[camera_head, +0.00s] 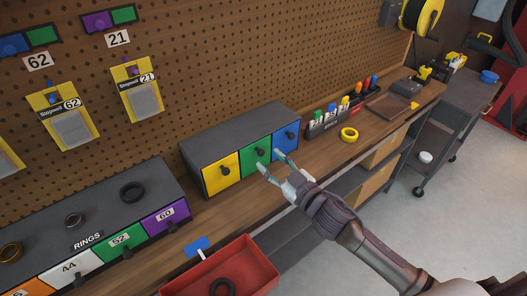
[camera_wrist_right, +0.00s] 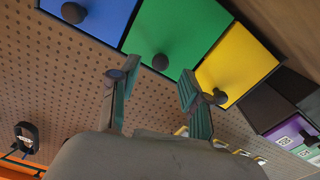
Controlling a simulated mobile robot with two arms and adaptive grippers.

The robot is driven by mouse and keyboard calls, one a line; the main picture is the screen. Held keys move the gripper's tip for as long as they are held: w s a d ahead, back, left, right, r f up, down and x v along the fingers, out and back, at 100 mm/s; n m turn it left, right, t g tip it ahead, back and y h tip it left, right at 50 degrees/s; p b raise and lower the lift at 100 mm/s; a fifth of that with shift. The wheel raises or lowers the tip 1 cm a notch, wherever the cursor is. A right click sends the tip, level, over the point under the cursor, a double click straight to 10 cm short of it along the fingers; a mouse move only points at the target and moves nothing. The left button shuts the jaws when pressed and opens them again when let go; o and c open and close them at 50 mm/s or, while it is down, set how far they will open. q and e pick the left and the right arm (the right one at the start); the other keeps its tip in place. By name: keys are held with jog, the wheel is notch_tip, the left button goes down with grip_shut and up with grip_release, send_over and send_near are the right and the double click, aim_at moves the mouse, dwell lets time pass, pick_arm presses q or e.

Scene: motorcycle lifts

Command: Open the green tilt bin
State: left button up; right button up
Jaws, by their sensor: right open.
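The green tilt bin (camera_head: 256,154) sits in a grey cabinet on the bench, between a yellow bin (camera_head: 221,174) and a blue bin (camera_head: 286,138). Its front looks flush with the others, with a dark round knob on it. My right gripper (camera_head: 271,160) is in front of the green bin with its fingers spread and nothing between them. In the right wrist view the green front (camera_wrist_right: 188,30) and its knob (camera_wrist_right: 160,62) show beyond the open fingertips (camera_wrist_right: 157,76), the knob lying between them in the picture; contact cannot be told. My left gripper is not in view.
A grey rings cabinet (camera_head: 107,205) stands at the left of the bench. A red tray (camera_head: 255,262) is at the front. A marker rack (camera_head: 338,118) and yellow tape roll (camera_head: 349,134) stand right of the bins. A pegboard rises behind.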

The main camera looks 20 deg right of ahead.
aim_at(262, 154)
jog(key=shift+x, duration=1.95)
grip_shut()
